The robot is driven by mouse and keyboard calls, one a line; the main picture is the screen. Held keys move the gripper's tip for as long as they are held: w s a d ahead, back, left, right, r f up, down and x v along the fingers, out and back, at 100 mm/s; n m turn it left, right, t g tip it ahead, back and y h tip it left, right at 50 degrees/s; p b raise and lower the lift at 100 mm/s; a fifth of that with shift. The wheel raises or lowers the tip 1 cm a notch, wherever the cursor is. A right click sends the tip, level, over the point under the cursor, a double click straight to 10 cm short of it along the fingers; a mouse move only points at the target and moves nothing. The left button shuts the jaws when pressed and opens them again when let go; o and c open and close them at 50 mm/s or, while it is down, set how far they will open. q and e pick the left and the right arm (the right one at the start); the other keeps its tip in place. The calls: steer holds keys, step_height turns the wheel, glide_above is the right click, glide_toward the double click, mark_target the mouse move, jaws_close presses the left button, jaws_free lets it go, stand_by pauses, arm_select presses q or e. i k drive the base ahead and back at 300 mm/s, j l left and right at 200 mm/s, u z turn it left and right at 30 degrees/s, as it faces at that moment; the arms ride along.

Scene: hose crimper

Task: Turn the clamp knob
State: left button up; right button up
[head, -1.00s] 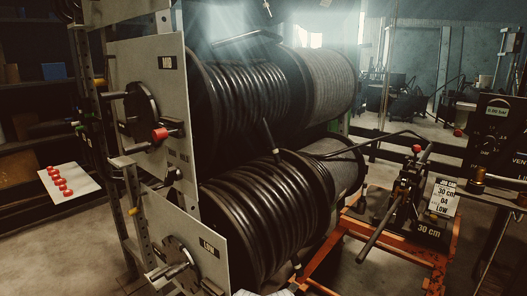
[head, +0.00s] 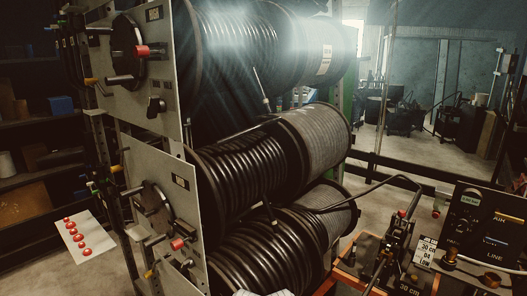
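Which part is the clamp knob is not marked. A black knob (head: 155,106) sits on the upper grey panel (head: 165,62), below a dark crank wheel (head: 127,48) with a red handle (head: 142,50). The middle panel (head: 155,165) carries a similar wheel (head: 153,206) with a red handle (head: 178,244) and a small dark knob (head: 188,264). A lever device (head: 395,245) with a red part stands on an orange cart (head: 362,245) at lower right. Neither of my grippers shows clearly. A pale shape at the bottom edge cannot be identified.
Black hose reels (head: 245,165) fill the middle, stacked behind the panels. A black control box (head: 490,225) with brass fittings (head: 491,280) stands at right. A white sheet (head: 85,243) with several red caps lies at left. Some bare floor shows at back right.

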mark_target(393, 239)
steer(key=u, duration=0.5)
steer(key=z, duration=1.5)
